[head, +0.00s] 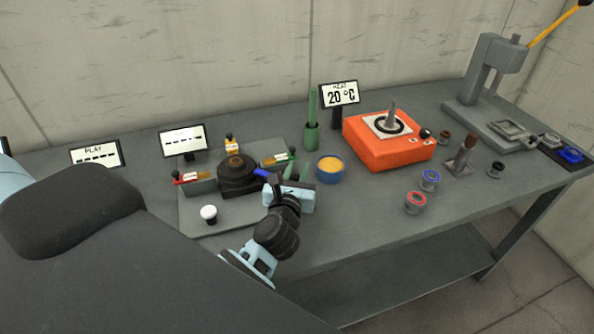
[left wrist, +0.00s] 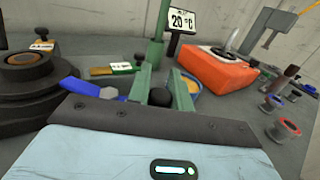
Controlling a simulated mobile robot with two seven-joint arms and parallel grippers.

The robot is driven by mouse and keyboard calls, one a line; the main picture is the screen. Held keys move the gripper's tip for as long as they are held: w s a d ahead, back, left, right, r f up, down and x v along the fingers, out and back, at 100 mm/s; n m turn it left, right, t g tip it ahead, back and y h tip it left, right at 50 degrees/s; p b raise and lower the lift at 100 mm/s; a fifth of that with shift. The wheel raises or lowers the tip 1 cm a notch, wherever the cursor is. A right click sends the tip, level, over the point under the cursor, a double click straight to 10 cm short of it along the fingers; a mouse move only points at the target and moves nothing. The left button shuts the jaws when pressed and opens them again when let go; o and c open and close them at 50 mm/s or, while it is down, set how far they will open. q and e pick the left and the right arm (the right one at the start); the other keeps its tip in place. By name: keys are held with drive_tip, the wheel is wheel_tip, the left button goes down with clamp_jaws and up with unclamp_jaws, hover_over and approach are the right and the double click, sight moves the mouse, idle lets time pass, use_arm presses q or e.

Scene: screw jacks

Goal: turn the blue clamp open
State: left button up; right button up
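The blue clamp handle (head: 262,173) sticks out from the front right of the black round fixture (head: 238,174). It also shows in the left wrist view (left wrist: 88,87), just left of the fingers. My left gripper (head: 293,172) is just right of the blue handle, fingers pointing away towards the back of the bench. In the left wrist view its two fingers (left wrist: 163,82) stand apart. A dark rounded thing (left wrist: 159,97) shows between them; I cannot tell whether it belongs to the clamp. Part of the blue handle is hidden by the gripper. My right gripper is not in view.
Red (head: 188,178), yellow (head: 231,146) and green (head: 277,158) clamps surround the fixture on a grey plate (head: 222,219). A blue bowl (head: 330,169), a green holder (head: 311,136) and an orange hotplate (head: 385,151) stand right of it. A white knob (head: 208,214) stands in front.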

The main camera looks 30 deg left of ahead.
use_arm(q)
clamp_jaws()
